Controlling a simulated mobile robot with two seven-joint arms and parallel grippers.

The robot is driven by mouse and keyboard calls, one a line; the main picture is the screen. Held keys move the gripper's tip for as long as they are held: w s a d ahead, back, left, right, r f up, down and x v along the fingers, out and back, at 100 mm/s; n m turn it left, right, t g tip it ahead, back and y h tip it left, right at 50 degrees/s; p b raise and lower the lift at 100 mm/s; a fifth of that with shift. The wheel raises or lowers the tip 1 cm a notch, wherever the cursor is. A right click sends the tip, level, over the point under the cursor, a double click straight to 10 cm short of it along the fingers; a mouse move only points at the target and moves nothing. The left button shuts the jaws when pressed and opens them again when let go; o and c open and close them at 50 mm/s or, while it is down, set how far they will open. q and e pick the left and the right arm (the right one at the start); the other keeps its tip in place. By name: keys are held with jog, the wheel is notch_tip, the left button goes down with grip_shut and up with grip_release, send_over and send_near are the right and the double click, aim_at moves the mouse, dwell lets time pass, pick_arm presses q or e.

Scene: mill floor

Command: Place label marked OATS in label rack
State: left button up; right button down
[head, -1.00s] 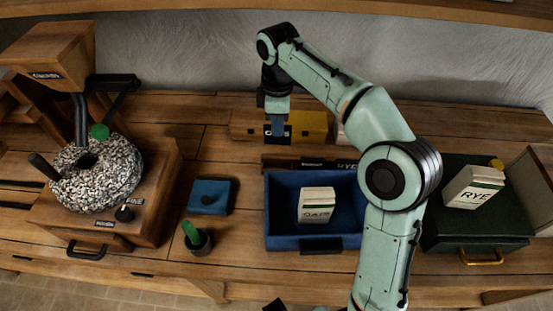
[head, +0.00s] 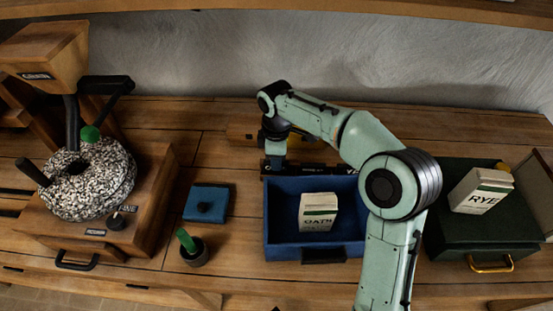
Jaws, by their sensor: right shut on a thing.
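The label rack (head: 310,166) is a low dark strip with a wooden base behind the blue tray. A label reading RYE is partly visible at its right end, cut off by my arm. My right gripper (head: 275,164) is shut on the small dark OATS label, low at the left end of the rack. The fingers cover most of the label, and its lettering cannot be read now. I cannot tell whether it is seated in the rack or just above it. My left gripper is not in view.
The blue tray (head: 281,239) holds a white OATS packet (head: 318,212). A RYE packet (head: 480,191) lies on a dark green box (head: 447,238). A stone mill (head: 90,185) stands left, with a blue lidded box (head: 207,203) and green-handled tool (head: 187,240) nearby.

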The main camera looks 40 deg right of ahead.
jog(key=shift+f, duration=0.15)
jog(key=c, duration=1.1)
grip_release()
notch_tip(320, 180, up, 12)
jog(key=p, duration=0.3)
jog(key=shift+r, duration=0.2)
